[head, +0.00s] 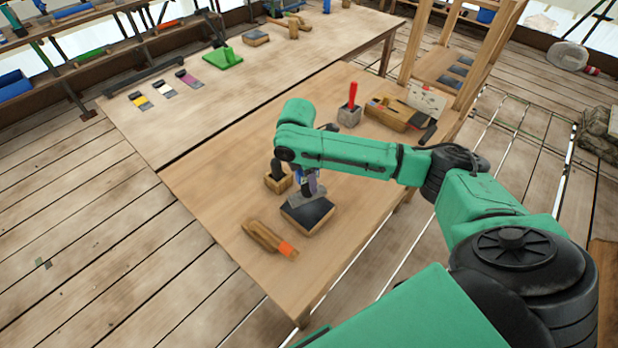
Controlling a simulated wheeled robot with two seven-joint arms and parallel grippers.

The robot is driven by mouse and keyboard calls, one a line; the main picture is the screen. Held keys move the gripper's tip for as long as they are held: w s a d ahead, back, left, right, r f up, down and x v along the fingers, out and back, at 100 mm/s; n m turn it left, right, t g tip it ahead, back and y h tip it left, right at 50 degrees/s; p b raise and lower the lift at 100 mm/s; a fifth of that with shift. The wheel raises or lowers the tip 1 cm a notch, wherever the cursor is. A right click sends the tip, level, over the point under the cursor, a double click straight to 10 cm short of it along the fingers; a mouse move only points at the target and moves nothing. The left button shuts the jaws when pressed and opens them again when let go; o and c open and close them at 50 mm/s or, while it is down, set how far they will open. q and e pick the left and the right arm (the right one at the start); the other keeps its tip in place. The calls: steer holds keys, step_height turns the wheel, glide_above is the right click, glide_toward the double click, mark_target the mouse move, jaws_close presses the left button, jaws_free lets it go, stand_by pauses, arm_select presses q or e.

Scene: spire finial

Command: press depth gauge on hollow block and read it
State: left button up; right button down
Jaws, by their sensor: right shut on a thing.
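My right gripper (307,180) points down near the middle of the near table. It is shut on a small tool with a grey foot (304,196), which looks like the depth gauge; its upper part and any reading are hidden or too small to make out. Directly below is a wooden block with a dark top (312,214), which may be the hollow block. The grey foot overlaps the block's back edge in the picture; I cannot tell whether it touches. My left gripper is out of view.
A small wooden block with a dark upright piece (278,180) stands close behind left. A wooden tool with an orange end (268,239) lies in front left. A red-handled tool in a grey holder (349,107) and a wooden tray (399,114) stand farther back. The table's left part is clear.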

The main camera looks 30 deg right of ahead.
steer(key=shift+f, duration=0.15)
stand_by(0.6)
steer(key=shift+f+b, duration=0.85)
steer(key=shift+f, duration=1.4)
steer(key=shift+c, duration=1.7)
jaws_free()
